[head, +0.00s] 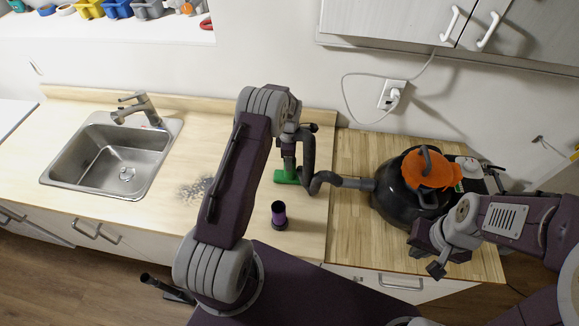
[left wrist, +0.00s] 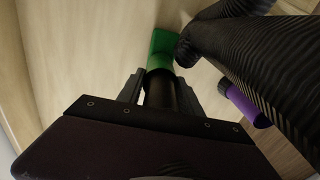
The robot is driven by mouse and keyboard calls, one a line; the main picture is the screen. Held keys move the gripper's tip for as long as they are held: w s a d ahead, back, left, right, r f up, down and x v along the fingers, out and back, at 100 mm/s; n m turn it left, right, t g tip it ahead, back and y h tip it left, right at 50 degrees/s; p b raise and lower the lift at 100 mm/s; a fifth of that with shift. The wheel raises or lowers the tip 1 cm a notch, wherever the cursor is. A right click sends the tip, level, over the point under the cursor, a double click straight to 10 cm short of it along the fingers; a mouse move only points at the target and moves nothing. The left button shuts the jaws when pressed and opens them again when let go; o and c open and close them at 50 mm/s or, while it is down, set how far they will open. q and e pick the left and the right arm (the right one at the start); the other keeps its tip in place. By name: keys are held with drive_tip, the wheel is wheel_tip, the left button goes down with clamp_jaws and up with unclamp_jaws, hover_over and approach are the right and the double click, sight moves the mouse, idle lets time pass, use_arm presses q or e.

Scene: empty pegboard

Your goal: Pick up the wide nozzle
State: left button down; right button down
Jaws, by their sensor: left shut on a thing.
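The wide nozzle (head: 287,176) is green with a broad foot and a black neck, and it stands upright on the counter left of the vacuum. My left gripper (head: 290,142) comes down over it from above. In the left wrist view, its two fingers (left wrist: 160,92) are shut around the black neck, with the green part of the nozzle (left wrist: 161,54) beyond them. I cannot tell whether the foot touches the counter. My right gripper (head: 432,258) is beside the vacuum's front right, and its finger gap is unclear.
A black vacuum (head: 400,205) with an orange top stands on the right counter. Its ribbed hose (head: 309,165) passes close to my left gripper. A purple nozzle (head: 279,213) stands nearer the front. A grey dirt patch (head: 196,188) and a sink (head: 112,155) lie left.

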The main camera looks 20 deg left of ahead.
use_arm(q)
drive_tip(key=shift+r+b, duration=0.35)
drive_tip(key=shift+r, duration=0.15)
drive_tip(key=r+b, duration=0.2)
drive_tip(key=r, duration=0.1)
drive_tip(key=shift+w+d+r, duration=0.1)
drive_tip(key=shift+w+d, duration=0.1)
drive_tip(key=shift+d, duration=0.15)
drive_tip(key=w+d+r+b, duration=0.2)
drive_tip(key=w+d+r, duration=0.3)
drive_tip(key=d, duration=0.4)
drive_tip(key=shift+w+d+r, duration=0.2)
drive_tip(key=shift+r, duration=0.7)
